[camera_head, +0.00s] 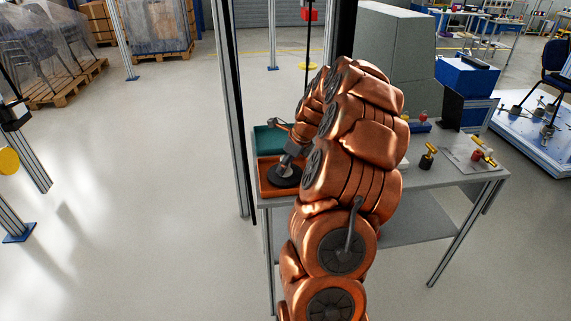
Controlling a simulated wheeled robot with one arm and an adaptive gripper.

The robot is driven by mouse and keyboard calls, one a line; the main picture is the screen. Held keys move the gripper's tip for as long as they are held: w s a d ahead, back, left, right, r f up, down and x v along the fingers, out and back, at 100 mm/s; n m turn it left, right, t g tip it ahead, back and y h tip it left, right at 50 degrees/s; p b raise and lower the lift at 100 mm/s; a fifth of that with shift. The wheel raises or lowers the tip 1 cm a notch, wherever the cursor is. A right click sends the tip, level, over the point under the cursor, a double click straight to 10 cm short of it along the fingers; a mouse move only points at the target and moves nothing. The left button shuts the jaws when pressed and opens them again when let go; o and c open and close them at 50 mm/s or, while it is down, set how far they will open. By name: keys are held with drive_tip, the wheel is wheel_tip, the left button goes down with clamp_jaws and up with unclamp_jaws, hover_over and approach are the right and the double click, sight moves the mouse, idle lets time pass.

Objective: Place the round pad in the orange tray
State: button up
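The orange tray (265,188) sits at the left end of the grey table. A dark round pad (284,181) shows over the tray's floor, inside its rim as seen from here. I cannot tell whether it rests on the tray floor or is held just above it. My gripper (286,168) is directly over the pad, at its grey upper part, and appears to touch it. The fingers are small and partly hidden, so their opening is unclear. My copper-coloured arm hides the tray's right side.
A teal tray (268,138) stands just behind the orange one. My arm covers the middle of the table (435,178). Brass and red fittings (428,156) stand on its right part. An upright metal post (234,120) rises close to the table's left end.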

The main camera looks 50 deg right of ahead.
drive_tip(key=shift+o, duration=1)
drive_tip(key=shift+r, duration=0.25)
drive_tip(key=b+v, duration=0.1)
drive_tip(key=v, duration=1.1)
drive_tip(key=s+a+n+g, duration=0.2)
drive_tip(key=a+n, duration=0.6)
drive_tip(key=a, duration=0.6)
drive_tip(key=s+a+n+g, duration=0.1)
drive_tip(key=s+a+n, duration=0.2)
drive_tip(key=a+n, duration=0.8)
drive_tip(key=s+a+f+n+g, duration=0.1)
drive_tip(key=s+a+f+n, duration=0.2)
drive_tip(key=s+a+n, duration=0.3)
drive_tip(key=s+a+f+n+g+h, duration=0.1)
drive_tip(key=s+a+n, duration=0.6)
drive_tip(key=s, duration=0.8)
wheel_tip(320, 180, down, 2)
drive_tip(key=shift+a+g, duration=0.45)
drive_tip(key=shift+g, duration=0.05)
